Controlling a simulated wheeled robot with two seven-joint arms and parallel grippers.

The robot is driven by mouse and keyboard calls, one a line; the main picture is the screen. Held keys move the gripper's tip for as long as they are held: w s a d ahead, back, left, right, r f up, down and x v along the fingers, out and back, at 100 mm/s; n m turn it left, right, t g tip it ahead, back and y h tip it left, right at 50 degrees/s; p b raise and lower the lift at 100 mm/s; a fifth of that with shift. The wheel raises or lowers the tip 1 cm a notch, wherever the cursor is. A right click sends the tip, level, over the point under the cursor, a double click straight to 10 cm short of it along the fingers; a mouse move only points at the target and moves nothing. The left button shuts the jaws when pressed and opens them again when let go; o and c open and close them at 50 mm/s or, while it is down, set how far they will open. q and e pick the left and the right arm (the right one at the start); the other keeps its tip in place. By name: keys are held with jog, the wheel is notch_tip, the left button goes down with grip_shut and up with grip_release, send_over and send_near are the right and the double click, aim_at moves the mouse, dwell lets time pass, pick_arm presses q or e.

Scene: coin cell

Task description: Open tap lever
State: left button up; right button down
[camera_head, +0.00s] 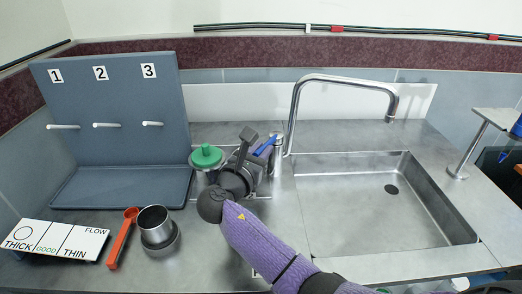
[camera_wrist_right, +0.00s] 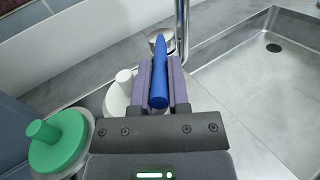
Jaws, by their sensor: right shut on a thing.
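The tap is a tall steel spout (camera_head: 340,80) that arches over the sink from its base at the sink's left back corner. Its blue lever (camera_head: 266,145) points down and to the left from the tap base in the head view. My right gripper (camera_head: 255,145) reaches the lever from the front. In the right wrist view the blue lever (camera_wrist_right: 159,75) lies between the two purple fingers of my right gripper (camera_wrist_right: 160,80), which are shut on it. The lever's far tip is near the tap's round base (camera_wrist_right: 162,42). My left gripper does not show.
The steel sink (camera_head: 385,205) is empty, at right. A green-knobbed lid (camera_head: 206,156) stands close left of my right gripper. A steel cup (camera_head: 154,224), an orange-red handled tool (camera_head: 123,238), a flow card (camera_head: 55,239) and a numbered peg board (camera_head: 115,110) are further left.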

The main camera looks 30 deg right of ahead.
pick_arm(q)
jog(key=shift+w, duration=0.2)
pick_arm(e)
jog(key=shift+s+d+r+p, duration=0.1)
jog(key=shift+s+r+p, duration=0.05)
jog(key=shift+p, duration=0.45)
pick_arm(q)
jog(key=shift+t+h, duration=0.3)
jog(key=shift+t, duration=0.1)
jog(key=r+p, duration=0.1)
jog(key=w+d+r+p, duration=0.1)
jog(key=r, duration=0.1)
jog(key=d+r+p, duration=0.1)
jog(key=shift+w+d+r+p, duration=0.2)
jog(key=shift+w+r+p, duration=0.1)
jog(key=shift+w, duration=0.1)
pick_arm(e)
jog(key=s+d+n+t+y, duration=0.4)
jog(key=d+n+t+y, duration=0.2)
jog(key=n+t+y, duration=0.3)
jog(key=n+y, duration=0.1)
jog(key=y, duration=0.3)
jog(key=shift+f+n, duration=0.2)
jog(key=shift+n, duration=0.1)
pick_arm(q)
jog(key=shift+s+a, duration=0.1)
pick_arm(e)
jog(key=shift+r+y, duration=0.1)
jog(key=shift+y, duration=0.2)
